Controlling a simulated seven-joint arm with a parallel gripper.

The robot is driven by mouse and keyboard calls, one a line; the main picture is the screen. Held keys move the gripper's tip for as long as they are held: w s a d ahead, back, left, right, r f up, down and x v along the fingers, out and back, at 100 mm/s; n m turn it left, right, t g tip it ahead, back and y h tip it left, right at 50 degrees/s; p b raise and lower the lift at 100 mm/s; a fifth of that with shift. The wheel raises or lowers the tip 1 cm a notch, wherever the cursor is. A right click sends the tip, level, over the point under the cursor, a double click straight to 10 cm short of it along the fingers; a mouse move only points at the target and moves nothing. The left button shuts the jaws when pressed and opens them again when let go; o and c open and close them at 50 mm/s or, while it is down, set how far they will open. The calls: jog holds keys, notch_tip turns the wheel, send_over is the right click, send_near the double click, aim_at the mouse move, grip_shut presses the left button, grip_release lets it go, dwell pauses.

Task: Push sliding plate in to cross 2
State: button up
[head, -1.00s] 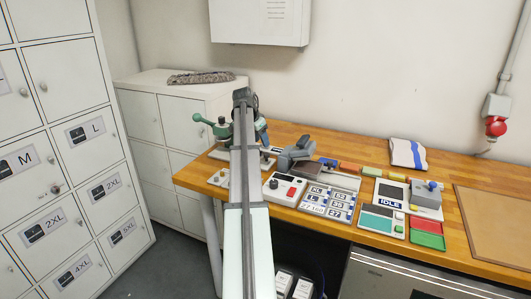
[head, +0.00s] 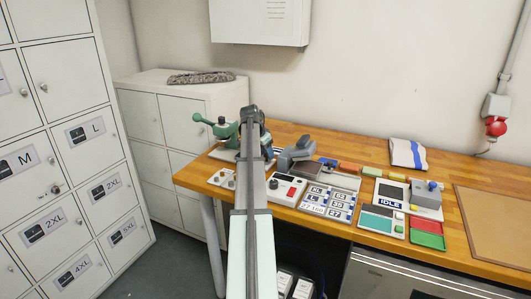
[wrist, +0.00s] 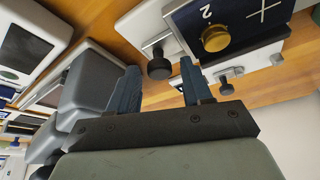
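In the wrist view a dark blue plate (wrist: 235,28) marked "2" and a white cross lies on a white base (wrist: 155,22), with a brass knob (wrist: 215,39) on it. A black knob (wrist: 159,68) sticks out from the white base's near side. My gripper (wrist: 160,64) is open, with its two blue fingers apart. The black knob shows between the fingertips; I cannot tell whether they touch it. In the head view my arm hides the plate and the gripper's fingers.
A green-handled press (head: 222,128) stands at the bench's left end. A grey device (head: 296,152) is right of my arm; it also shows close beside the left finger in the wrist view (wrist: 90,85). Label cards (head: 328,202) and a folded cloth (head: 407,153) lie farther right.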

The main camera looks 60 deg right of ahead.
grip_shut()
dwell(0.4)
jog(key=w, duration=0.9)
jog(key=shift+o, duration=0.6)
grip_release()
jog(key=v, duration=1.3)
jog(key=shift+a+r, duration=0.25)
jog(key=shift+r, duration=0.05)
